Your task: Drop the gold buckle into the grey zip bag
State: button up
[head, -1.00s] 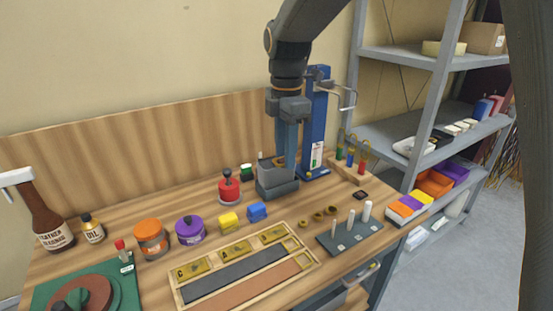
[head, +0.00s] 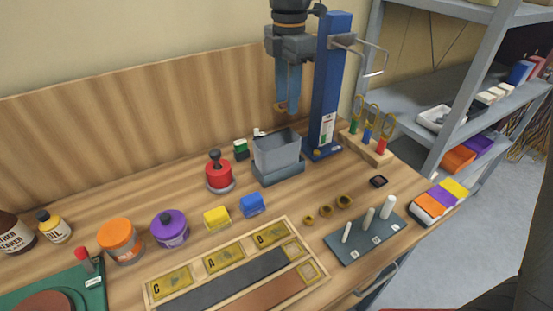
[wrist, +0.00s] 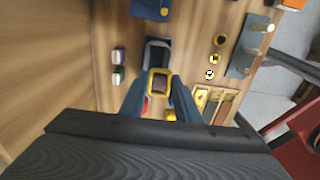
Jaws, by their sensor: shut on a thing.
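My gripper (head: 286,108) is shut on the gold buckle (head: 280,106). In the wrist view the buckle (wrist: 158,75) is a gold, roughly square frame between the two dark blue fingers (wrist: 157,98). In the head view my gripper hangs above the grey zip bag (head: 277,153), clear of it. The bag looks like an open-topped grey container standing upright on a darker grey base (head: 279,175). In the wrist view the bag (wrist: 157,45) shows just beyond the buckle, partly hidden by it. The bag's inside bottom is hidden.
A blue post (head: 334,85) with a metal handle stands right of the bag. A red-based stamp (head: 219,178) and a blue block (head: 252,206) are to its left and front. A rack of gold-handled tools (head: 367,146) is at the right. Gold rings (head: 325,211) lie in front.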

jog(key=shift+f+b, duration=1.4)
jog(key=shift+f, duration=0.45)
jog(key=o, duration=1.1)
notch_tip(320, 180, up, 8)
jog(key=shift+f+b, duration=0.1)
jog(key=shift+b, duration=0.7)
